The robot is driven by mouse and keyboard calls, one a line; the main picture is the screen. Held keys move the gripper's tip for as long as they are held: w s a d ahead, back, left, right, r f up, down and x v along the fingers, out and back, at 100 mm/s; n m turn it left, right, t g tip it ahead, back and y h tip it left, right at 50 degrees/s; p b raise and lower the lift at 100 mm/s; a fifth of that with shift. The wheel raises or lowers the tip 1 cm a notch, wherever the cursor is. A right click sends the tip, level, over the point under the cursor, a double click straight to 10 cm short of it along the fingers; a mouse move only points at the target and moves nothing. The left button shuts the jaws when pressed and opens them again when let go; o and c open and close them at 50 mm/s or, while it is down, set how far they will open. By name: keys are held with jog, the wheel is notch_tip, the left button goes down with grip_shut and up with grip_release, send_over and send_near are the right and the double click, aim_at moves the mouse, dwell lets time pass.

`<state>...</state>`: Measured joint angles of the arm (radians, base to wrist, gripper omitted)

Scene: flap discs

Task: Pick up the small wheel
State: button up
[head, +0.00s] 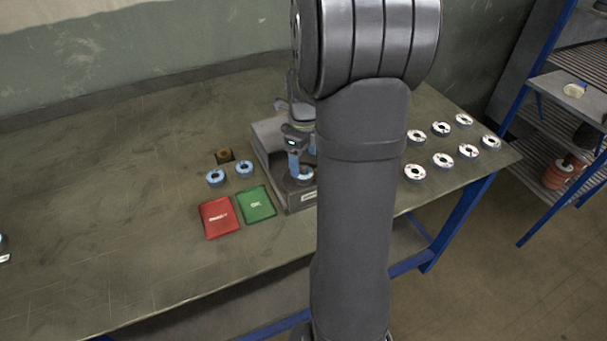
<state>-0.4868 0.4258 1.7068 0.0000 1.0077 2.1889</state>
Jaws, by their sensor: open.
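My gripper (303,170) points down at the grey box-like stand (267,150), partly hidden behind my own arm. Its blue fingers are open, at a blue-rimmed disc (303,179) on the stand; I cannot tell whether they touch it. A small brown round piece (224,154) sits on a dark square left of the stand, away from the gripper. It may be the small wheel, but it is too small to tell. Two blue-rimmed discs (215,177) (244,168) lie flat on the table just in front of it.
A red pad (219,218) and a green pad marked OK (256,204) lie left of the stand's front. A blue-framed shelf (570,100) is beyond. The table's left (110,190) is largely clear.

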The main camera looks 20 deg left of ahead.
notch_tip(320, 180, down, 4)
jog(key=shift+s+f, duration=0.15)
jog(key=shift+f, duration=0.05)
jog(key=shift+c, duration=0.5)
jog(key=c, duration=1)
jog(key=shift+r, duration=0.1)
